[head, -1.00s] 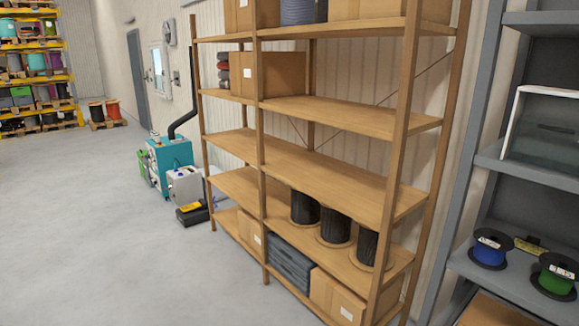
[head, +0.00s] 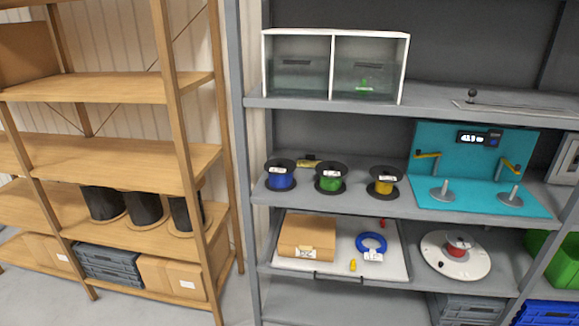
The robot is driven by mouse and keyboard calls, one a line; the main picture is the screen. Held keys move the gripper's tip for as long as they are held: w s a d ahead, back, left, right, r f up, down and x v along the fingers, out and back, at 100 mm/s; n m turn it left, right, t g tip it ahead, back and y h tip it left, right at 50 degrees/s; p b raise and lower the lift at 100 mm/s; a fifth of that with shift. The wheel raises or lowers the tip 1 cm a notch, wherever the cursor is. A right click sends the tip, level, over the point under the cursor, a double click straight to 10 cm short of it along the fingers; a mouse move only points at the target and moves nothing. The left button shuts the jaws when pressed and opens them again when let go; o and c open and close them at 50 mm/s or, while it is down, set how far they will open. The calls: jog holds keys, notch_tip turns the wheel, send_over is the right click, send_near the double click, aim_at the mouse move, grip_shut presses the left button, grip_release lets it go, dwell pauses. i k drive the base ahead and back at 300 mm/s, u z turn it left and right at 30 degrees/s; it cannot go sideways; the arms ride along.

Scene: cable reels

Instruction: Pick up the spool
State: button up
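Several spools are in the head view. On the middle grey shelf stand a blue spool (head: 281,181), a green spool (head: 330,183) and a yellow spool (head: 384,187), each with black flanges and a white label. A small red spool (head: 459,244) sits on a round white plate on the shelf below. On the wooden rack stand several large black spools (head: 145,208). Which spool the task means cannot be told. My gripper is not in view.
A teal panel with a display and two posts (head: 470,165) stands right of the yellow spool. A white tray (head: 340,271) below holds a cardboard box and a blue ring. A white divided case (head: 335,65) stands above. Grey floor shows at lower left.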

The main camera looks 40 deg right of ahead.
aim_at(331, 183)
jog(key=k, duration=1.3)
jog(key=z, duration=0.6)
jog(key=i, duration=0.65)
jog(key=z, duration=0.45)
jog(key=i, duration=0.75)
jog(key=u, duration=0.35)
